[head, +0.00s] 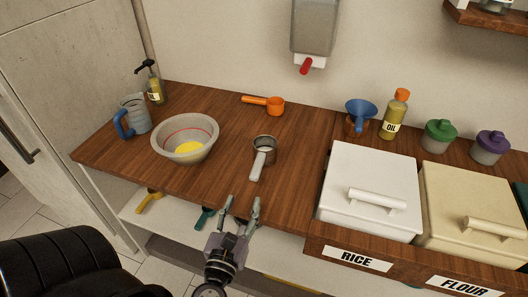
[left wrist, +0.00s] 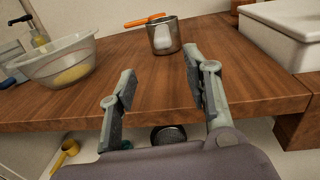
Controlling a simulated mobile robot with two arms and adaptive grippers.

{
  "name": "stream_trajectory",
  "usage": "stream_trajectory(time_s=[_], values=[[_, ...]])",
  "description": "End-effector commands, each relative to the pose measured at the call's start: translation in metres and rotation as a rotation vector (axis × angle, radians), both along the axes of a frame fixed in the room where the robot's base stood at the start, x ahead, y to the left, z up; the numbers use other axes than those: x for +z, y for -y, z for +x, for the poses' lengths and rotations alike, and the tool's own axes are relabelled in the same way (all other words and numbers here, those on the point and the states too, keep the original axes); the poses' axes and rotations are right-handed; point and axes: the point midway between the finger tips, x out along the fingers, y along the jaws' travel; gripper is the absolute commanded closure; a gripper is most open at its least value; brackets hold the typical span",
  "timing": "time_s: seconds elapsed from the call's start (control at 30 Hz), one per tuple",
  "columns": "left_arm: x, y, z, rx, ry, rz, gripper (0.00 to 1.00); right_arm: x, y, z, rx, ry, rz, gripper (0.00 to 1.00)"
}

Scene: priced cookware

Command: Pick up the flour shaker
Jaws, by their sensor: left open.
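A metal cup with a pale handle, which looks like the flour shaker (head: 265,148), stands upright on the wooden counter (head: 215,190), its handle towards the front edge. In the left wrist view the flour shaker (left wrist: 164,36) is ahead, beyond the fingertips. My left gripper (head: 241,205) is open and empty at the counter's front edge, short of the shaker and not touching it. In the left wrist view the fingers (left wrist: 158,66) are spread apart with bare counter between them. My right gripper is not in view.
A grey bowl (head: 172,148) with yellow contents is left of the shaker. An orange measuring cup (head: 274,107) lies behind it. A white rice bin (head: 345,170) is to the right. A dark mesh item (left wrist: 168,134) and a yellow scoop (left wrist: 66,150) are below the counter.

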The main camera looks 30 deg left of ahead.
Motion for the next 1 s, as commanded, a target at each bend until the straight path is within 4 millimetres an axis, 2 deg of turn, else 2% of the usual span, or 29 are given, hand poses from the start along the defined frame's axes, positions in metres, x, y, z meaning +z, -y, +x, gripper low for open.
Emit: stream_trajectory(time_s=[0.03, 0.1, 0.4, 0.7, 0.87, 1.0], values=[[0.007, -0.003, 0.011, 0.001, 0.004, -0.001, 0.55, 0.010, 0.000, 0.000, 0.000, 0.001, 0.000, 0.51], [0.007, -0.008, 0.025, 0.000, 0.004, 0.004, 0.55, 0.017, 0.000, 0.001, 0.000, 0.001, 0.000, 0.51], [0.006, -0.028, 0.083, -0.003, 0.002, 0.005, 0.55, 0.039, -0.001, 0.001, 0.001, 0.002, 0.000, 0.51], [0.005, -0.036, 0.107, -0.004, 0.001, 0.007, 0.55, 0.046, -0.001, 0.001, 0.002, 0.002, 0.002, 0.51], [0.010, -0.041, 0.131, -0.005, 0.002, 0.007, 0.55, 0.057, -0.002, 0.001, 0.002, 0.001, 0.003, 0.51], [0.007, -0.046, 0.147, -0.004, 0.001, 0.007, 0.55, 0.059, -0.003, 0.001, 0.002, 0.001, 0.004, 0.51]])
